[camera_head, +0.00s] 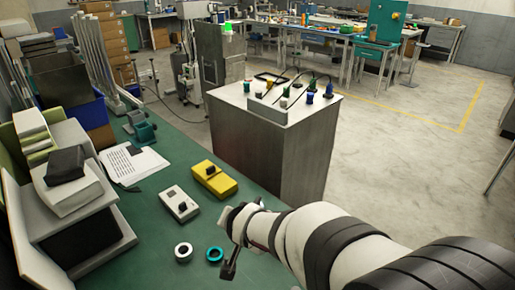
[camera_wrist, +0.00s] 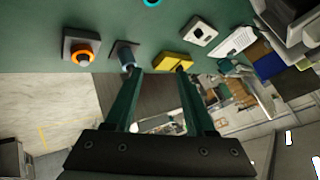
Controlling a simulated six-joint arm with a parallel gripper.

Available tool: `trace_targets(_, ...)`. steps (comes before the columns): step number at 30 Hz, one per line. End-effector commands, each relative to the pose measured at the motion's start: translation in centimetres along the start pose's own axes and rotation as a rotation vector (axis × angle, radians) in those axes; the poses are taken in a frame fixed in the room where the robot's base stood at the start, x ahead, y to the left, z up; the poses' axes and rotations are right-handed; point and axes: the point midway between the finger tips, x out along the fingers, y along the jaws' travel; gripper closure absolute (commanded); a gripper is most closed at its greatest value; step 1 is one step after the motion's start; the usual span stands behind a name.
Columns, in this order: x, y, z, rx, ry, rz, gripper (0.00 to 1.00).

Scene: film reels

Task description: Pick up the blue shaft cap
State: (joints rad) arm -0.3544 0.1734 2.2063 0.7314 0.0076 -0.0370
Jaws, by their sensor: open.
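The blue shaft cap (camera_wrist: 127,62) appears in the wrist view as a small blue cylinder on a dark grey square base. My gripper (camera_wrist: 158,72) is open, with its two green fingers spread apart. The left fingertip lies close to the cap in the picture and covers part of it; I cannot tell whether they touch. The space between the fingers shows no held object. In the head view my gripper (camera_head: 231,262) is partly seen at the end of the white arm, above the green table. I cannot make out the cap there.
A yellow box (camera_wrist: 172,62) stands beside the cap's base; an orange ring (camera_wrist: 81,55) sits on another dark base. A white box (camera_head: 180,204), grey ring (camera_head: 184,253) and teal ring (camera_head: 215,254) lie on the green table (camera_head: 185,150). Stacked boxes crowd its left side.

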Motion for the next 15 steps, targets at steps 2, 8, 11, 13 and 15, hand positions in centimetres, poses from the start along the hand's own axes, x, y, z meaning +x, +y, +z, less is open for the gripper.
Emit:
trace_targets(2,5.3,-0.9,-1.3,-0.028,0.173,0.060,0.45)
trace_targets(8,10.7,1.4,-1.4,-0.179,0.537,0.337,0.45)
trace_targets(11,10.9,2.2,-0.8,-0.235,0.609,0.418,0.45)
trace_targets(13,11.3,2.6,-1.1,-0.249,0.629,0.441,0.45)
trace_targets(15,12.4,3.3,-2.1,-0.249,0.633,0.447,0.45)
